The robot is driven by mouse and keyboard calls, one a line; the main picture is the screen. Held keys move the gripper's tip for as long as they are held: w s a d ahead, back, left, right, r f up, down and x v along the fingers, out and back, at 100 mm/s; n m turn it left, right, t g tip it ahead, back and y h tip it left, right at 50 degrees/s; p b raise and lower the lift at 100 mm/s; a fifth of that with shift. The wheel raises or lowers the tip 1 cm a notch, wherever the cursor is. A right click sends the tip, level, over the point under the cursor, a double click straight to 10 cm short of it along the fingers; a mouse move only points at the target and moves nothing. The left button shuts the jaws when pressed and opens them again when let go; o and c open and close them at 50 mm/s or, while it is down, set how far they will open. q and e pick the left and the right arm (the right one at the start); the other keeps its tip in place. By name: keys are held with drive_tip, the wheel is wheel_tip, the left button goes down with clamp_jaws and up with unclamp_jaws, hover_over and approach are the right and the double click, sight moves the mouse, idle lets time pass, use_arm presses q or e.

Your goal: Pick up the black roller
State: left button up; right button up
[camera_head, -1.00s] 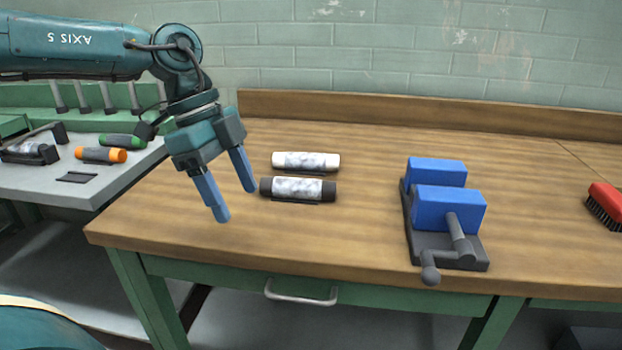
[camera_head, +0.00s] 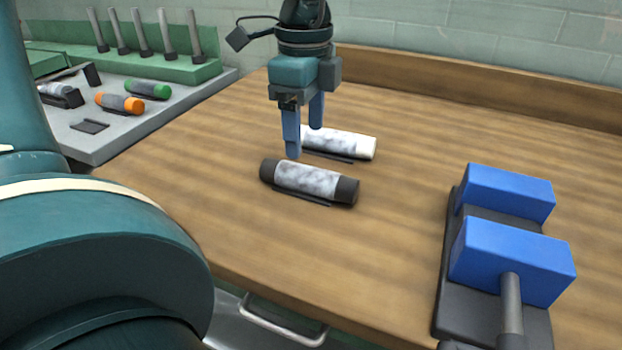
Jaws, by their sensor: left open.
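The black roller (camera_head: 309,182) lies on the wooden table, with black ends and a mottled grey-white middle band. It rests on a thin dark holder. The white roller (camera_head: 340,143) lies just behind it, its left end partly hidden by my gripper. My left gripper (camera_head: 304,142) points down with its two blue fingers apart and nothing between them. The nearer finger's tip appears just behind the black roller's left half; I cannot tell whether they touch. My right gripper is not in view.
A blue-jawed vise (camera_head: 507,258) stands at the right on the table (camera_head: 400,221). On the grey side bench at left lie an orange roller (camera_head: 120,103) and a green roller (camera_head: 147,89), with several upright pegs behind. Table between black roller and vise is clear.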

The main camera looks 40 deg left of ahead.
sight(306, 168)
use_arm(q)
wheel_tip(306, 168, down, 8)
drive_tip(key=shift+r, duration=0.2)
drive_tip(key=shift+c, duration=0.2)
drive_tip(key=shift+c, duration=0.8)
drive_tip(key=c, duration=1)
drive_tip(key=shift+o, duration=0.2)
drive_tip(key=shift+r, duration=0.2)
